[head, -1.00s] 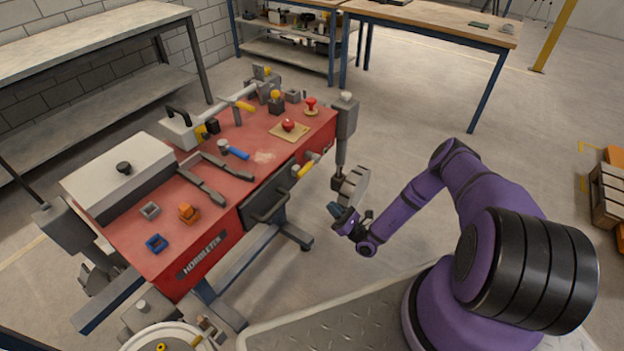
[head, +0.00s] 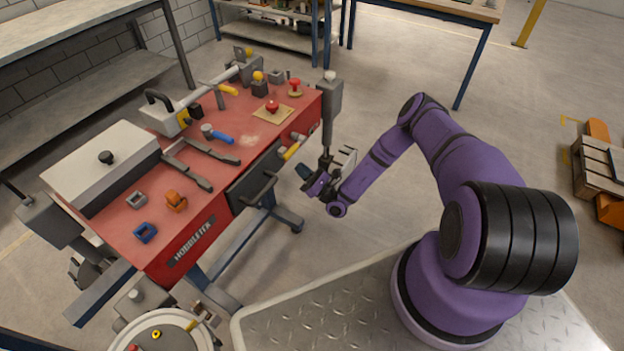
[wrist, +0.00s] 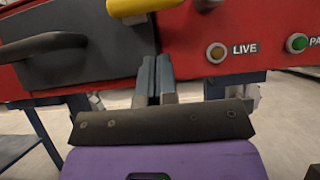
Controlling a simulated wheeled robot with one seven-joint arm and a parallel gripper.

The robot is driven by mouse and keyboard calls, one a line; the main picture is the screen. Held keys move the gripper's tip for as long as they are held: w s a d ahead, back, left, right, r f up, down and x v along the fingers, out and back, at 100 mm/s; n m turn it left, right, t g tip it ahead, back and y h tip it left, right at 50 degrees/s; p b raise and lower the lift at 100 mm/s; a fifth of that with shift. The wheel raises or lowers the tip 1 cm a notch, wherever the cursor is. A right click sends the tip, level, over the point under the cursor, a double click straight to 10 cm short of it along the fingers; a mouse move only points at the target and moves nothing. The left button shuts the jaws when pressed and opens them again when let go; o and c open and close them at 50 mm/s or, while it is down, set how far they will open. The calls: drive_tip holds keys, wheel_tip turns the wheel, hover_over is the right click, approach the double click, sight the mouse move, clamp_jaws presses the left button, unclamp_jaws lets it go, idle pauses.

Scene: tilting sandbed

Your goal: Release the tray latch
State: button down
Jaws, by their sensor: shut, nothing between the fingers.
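A yellow-gripped handle (head: 291,151) sticks out from the front side of the red bench, right of a dark grey drawer front (head: 245,186); I take it for the tray latch. In the wrist view the yellow grip (wrist: 130,7) shows at the top edge, partly cut off. The drawer front (wrist: 100,62) with its dark pull handle (wrist: 45,44) is at the left there. My gripper (head: 303,172) is just in front of the bench side, below and right of the yellow handle. In the wrist view its fingers (wrist: 154,72) are together and empty, below the yellow grip and apart from it.
An amber LIVE button (wrist: 217,52) and a green button (wrist: 297,42) sit right of the fingers. A grey post (head: 330,115) stands at the bench's right corner. Tools, blocks and a red knob (head: 272,106) are on the red top.

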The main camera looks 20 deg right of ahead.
sight(295, 147)
drive_tip(key=shift+w+a+r, duration=0.1)
drive_tip(key=shift+w+r, duration=0.05)
drive_tip(key=shift+r, duration=0.55)
drive_tip(key=shift+w+a+r, duration=0.15)
drive_tip(key=shift+w+r, duration=0.05)
drive_tip(key=shift+r, duration=0.5)
drive_tip(key=shift+w+a+r, duration=0.1)
drive_tip(key=shift+w+r, duration=0.05)
drive_tip(key=shift+r, duration=0.55)
drive_tip(key=shift+m, duration=0.3)
drive_tip(key=shift+r+m+t+h, duration=0.2)
drive_tip(key=shift+m+t+h, duration=0.2)
drive_tip(key=shift+m+h, duration=0.1)
